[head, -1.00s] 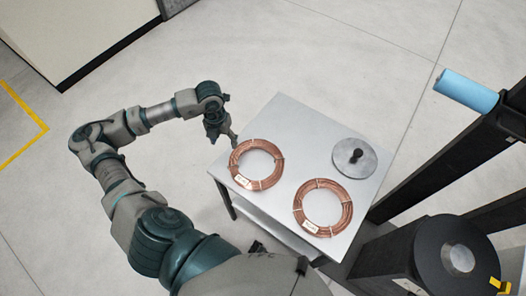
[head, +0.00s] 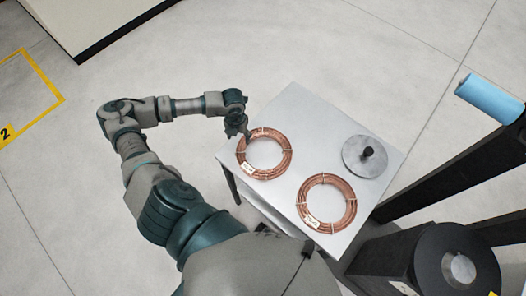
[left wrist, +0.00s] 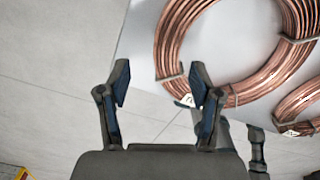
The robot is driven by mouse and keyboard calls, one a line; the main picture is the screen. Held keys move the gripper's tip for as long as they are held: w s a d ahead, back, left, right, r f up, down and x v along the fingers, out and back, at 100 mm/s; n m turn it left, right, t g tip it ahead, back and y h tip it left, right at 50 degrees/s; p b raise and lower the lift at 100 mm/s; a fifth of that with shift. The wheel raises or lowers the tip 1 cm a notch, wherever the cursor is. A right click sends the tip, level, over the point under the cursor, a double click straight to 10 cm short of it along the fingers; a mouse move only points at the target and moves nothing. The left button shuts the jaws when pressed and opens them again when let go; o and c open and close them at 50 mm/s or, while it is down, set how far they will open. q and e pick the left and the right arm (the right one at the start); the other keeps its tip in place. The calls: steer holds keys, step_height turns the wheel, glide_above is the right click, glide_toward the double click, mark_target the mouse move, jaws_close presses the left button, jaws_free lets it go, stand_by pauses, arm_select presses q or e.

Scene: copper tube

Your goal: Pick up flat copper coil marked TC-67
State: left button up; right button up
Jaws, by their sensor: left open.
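Two flat copper coils lie on a grey table. The upper-left coil (head: 287,163) has a white label on its lower-left side. The lower-right coil (head: 350,214) also has a white label. The marking on either label is too small to read. My left gripper (head: 246,134) is at the upper-left rim of the upper-left coil. In the left wrist view my left gripper (left wrist: 162,88) is open, with nothing between its fingers. That coil (left wrist: 168,45) is just beyond the right finger, which overlaps its edge in the picture; contact cannot be told. My right gripper is not in view.
The table (head: 300,105) also holds a round grey metal disc with a black knob (head: 360,167) at the right. Dark machine frames with a blue roll (head: 488,98) stand to the right.

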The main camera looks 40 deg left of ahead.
mark_target(242, 144)
arm_select(q)
steer(key=shift+d+f, duration=0.2)
steer(key=f, duration=0.4)
steer(key=shift+w+d+f, duration=0.15)
steer(key=shift+d+f, duration=0.15)
steer(key=shift+d, duration=0.05)
steer(key=shift+a, duration=0.25)
steer(key=shift+c, duration=0.7)
steer(key=c, duration=0.4)
jaws_close()
steer(key=shift+d, duration=0.15)
